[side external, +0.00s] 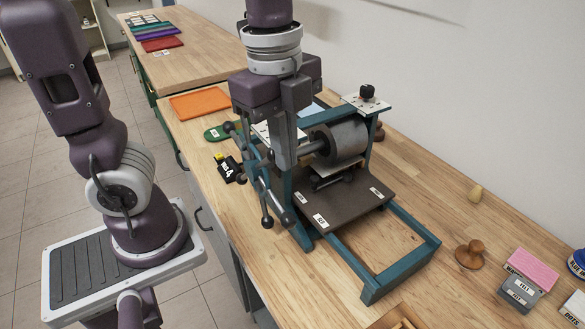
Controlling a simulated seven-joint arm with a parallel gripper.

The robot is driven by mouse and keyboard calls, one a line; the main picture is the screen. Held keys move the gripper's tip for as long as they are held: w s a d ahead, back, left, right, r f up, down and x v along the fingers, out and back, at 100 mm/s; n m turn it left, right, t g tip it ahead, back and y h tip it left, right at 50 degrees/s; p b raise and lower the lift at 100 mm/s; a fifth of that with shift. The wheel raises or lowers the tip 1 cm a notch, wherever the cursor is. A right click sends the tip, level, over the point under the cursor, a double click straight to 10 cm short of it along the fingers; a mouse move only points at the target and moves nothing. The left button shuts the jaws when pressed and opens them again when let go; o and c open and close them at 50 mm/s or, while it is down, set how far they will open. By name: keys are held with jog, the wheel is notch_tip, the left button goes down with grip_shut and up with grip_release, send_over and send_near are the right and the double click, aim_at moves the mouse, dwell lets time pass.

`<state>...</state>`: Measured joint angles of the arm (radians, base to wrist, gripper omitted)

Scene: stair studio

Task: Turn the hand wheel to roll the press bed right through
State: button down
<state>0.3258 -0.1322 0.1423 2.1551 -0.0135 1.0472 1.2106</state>
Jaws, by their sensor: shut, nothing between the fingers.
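The press has a teal frame (400,267), a grey roller (345,142) and a dark flat bed (345,205). The bed sticks out from under the roller toward the front right, over part of the frame's rails. The hand wheel (276,207) is on the press's left side, with several spokes ending in dark knobs. My gripper (285,165) points down at the wheel's hub, its fingers shut and empty. It overlaps the wheel in the picture; whether it touches a spoke I cannot tell. The fingers hide part of the wheel and the frame behind.
A wooden knob-handled tool (470,254), a pink block (532,268) and a grey labelled box (519,292) are at the right. An orange sheet (200,103), a green piece (220,132) and a black labelled item (228,169) lie left of the press.

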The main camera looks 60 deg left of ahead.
jog(key=a+r, duration=0.2)
jog(key=a, duration=0.1)
jog(key=shift+a+r, duration=0.1)
jog(key=a+h, duration=0.1)
jog(key=a, duration=0.2)
jog(key=a+r+h, duration=0.1)
jog(key=a+h, duration=0.1)
jog(key=a, duration=0.2)
jog(key=a+h, duration=0.1)
jog(key=a, duration=0.3)
jog(key=shift+a+r+h, duration=0.15)
jog(key=shift+r+h, duration=0.25)
jog(key=shift+a+f, duration=0.25)
jog(key=shift+a, duration=0.55)
jog(key=shift+a+f, duration=0.25)
jog(key=shift+a, duration=0.5)
